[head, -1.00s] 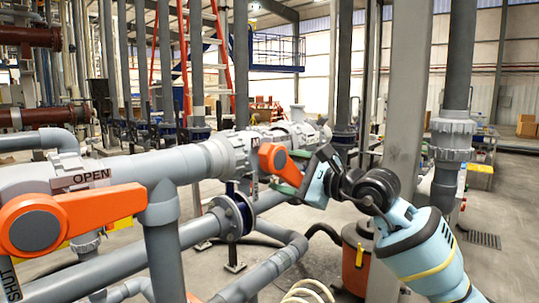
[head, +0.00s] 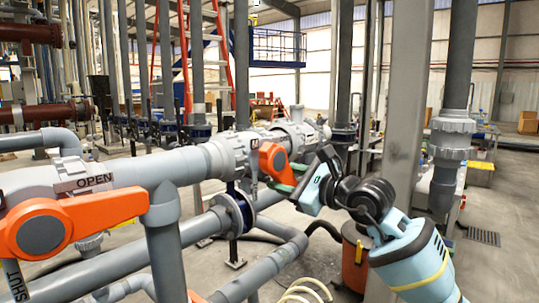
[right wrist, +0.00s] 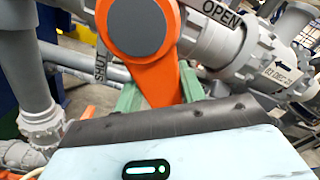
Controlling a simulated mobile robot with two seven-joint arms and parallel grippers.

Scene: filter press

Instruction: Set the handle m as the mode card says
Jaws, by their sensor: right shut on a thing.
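The orange handle m (head: 272,157) with its grey hub sits on the grey valve at the middle of the head view; a small plate with M (head: 255,143) is above it. My right gripper (head: 287,184) is shut on the handle's free end. In the right wrist view the handle (right wrist: 160,78) points down between the green fingertips (right wrist: 161,92). The OPEN label (right wrist: 221,13) is right of the hub and the SHUT label (right wrist: 100,66) is at its lower left. The handle slants between the pipe line and straight down. The mode card is not seen. My left gripper is out of view.
Another orange handle (head: 75,220) at the left lies along the pipe, by its own OPEN label (head: 95,180). Grey pipes (head: 185,245) run below. A grey post (head: 405,110) stands close behind my right arm. An orange-red bin (head: 357,260) stands on the floor.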

